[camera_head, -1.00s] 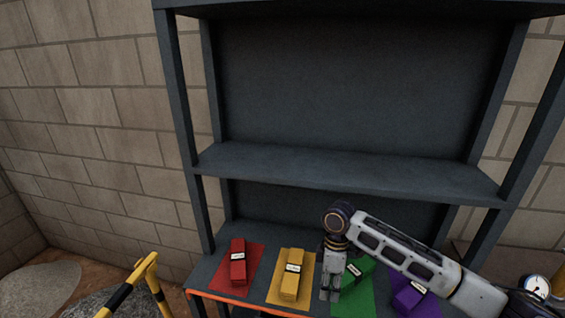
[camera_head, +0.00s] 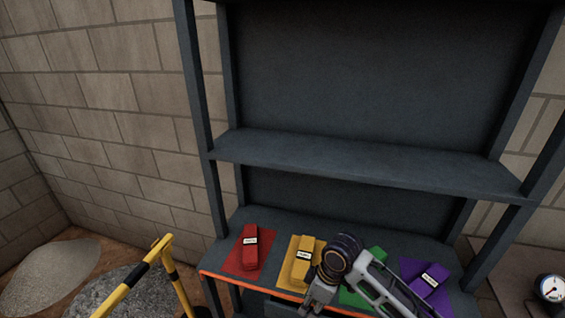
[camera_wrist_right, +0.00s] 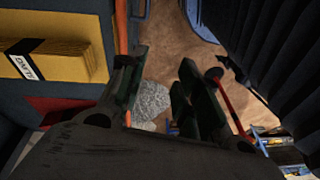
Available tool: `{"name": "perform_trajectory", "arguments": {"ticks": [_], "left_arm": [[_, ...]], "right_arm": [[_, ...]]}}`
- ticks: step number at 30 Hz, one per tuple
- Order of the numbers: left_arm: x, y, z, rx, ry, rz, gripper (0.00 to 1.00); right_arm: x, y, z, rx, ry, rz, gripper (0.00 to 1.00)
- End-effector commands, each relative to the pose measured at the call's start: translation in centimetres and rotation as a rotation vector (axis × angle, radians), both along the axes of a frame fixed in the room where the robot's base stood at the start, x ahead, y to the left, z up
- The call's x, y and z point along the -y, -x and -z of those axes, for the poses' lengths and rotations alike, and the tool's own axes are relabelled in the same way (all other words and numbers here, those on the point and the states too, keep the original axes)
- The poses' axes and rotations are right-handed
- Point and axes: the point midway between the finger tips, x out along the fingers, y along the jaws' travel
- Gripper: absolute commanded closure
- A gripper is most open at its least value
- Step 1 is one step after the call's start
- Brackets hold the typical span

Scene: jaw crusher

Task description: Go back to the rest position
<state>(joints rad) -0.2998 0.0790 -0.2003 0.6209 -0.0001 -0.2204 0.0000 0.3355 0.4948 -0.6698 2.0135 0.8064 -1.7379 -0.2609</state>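My right arm comes in from the right in the head view, over the green and purple mats. My right gripper (camera_head: 318,298) hangs at the front edge of the lower shelf, in front of the yellow block (camera_head: 303,262). In the right wrist view the gripper's fingers (camera_wrist_right: 162,80) are apart, with only ground and a gravel heap visible between them. The yellow block (camera_wrist_right: 52,58) lies beside the fingers there, clear of them. My left gripper is in neither current view.
A dark shelf rack (camera_head: 370,168) holds a red block (camera_head: 251,250), the yellow one and a purple one (camera_head: 430,280) on coloured mats. The green mat (camera_head: 352,296) is partly hidden by my arm. A yellow-black rail (camera_head: 135,278) stands left; a gauge (camera_head: 551,289) is right.

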Motion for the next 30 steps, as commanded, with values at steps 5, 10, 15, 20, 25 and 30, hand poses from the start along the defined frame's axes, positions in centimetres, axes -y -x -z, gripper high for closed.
{"name": "perform_trajectory", "arguments": {"ticks": [5,10,15,20,25,30], "left_arm": [[0.0,0.0,0.0,0.000,0.000,0.000,0.29],[0.0,0.0,0.0,0.000,0.000,0.000,0.29],[0.0,0.0,0.0,0.000,0.000,0.000,0.29],[0.0,0.0,0.0,0.000,0.000,0.000,0.29],[-0.1,0.1,0.0,-0.001,0.000,0.000,0.29],[-0.1,0.1,0.0,-0.001,0.000,0.000,0.29]], "right_arm": [[-0.8,1.1,0.4,0.022,-0.038,0.070,0.67],[-0.9,1.9,0.6,0.044,-0.064,0.149,0.67],[-0.5,2.6,0.8,0.064,-0.085,0.235,0.67],[0.2,3.4,1.0,0.079,-0.097,0.324,0.67],[1.4,4.2,1.3,0.094,-0.101,0.425,0.67],[3.1,5.1,1.6,0.109,-0.095,0.531,0.67]]}}
